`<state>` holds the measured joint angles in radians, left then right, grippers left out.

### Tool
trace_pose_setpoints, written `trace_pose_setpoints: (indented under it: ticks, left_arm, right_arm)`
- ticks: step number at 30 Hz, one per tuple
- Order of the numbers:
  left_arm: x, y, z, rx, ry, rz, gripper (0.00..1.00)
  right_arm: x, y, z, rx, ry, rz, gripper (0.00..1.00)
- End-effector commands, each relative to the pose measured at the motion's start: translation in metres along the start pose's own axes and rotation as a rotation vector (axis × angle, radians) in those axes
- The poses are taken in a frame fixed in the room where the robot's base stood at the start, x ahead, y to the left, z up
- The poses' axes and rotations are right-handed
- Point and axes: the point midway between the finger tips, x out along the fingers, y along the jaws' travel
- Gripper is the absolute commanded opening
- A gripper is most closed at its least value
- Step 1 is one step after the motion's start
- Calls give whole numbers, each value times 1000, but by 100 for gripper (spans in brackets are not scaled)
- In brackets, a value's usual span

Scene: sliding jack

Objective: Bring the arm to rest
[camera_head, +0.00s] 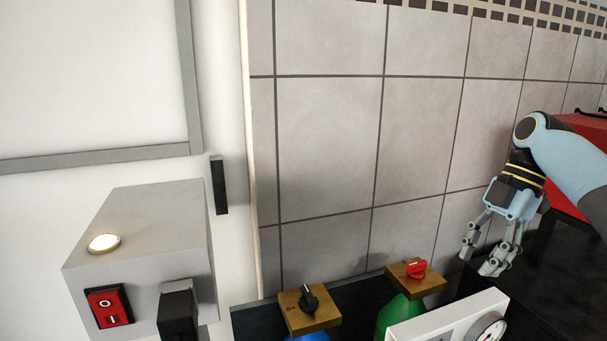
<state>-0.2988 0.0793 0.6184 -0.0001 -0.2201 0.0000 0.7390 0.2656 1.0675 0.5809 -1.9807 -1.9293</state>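My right arm comes in from the right edge in light blue and black. My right gripper (482,256) hangs down at the right, in front of the tiled wall. Its two grey fingers are spread apart, with nothing seen between them. It is up and to the right of the red knob (417,268) on its wooden block, with a gap between them in the picture. My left gripper and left arm are not in view.
A grey box (150,235) with a lit round button (104,243) and red rocker switch (109,306) is at left. A black knob (309,298) on a wooden block, a green bottle-like body (398,318) and a white panel with a dial (455,322) are below. A red case (585,135) stands behind my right arm.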

Motion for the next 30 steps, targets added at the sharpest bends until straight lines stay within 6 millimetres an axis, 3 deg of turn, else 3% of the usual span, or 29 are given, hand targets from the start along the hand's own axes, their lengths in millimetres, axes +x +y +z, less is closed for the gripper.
trace_pose_setpoints:
  ticks: [2,10,17,23,26,30]
  left_arm:
    - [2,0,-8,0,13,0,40]
    - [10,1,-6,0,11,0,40]
    - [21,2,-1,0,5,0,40]
    - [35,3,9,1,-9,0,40]
    - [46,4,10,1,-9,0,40]
    - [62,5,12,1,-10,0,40]
  right_arm:
    - [11,-6,2,6,6,-14,36]
    - [54,-28,6,24,33,-70,36]
    - [116,-65,9,57,77,-161,36]
    - [200,-117,15,122,107,-260,36]
    - [261,-157,21,207,101,-312,36]
    - [358,-228,29,399,42,-370,36]
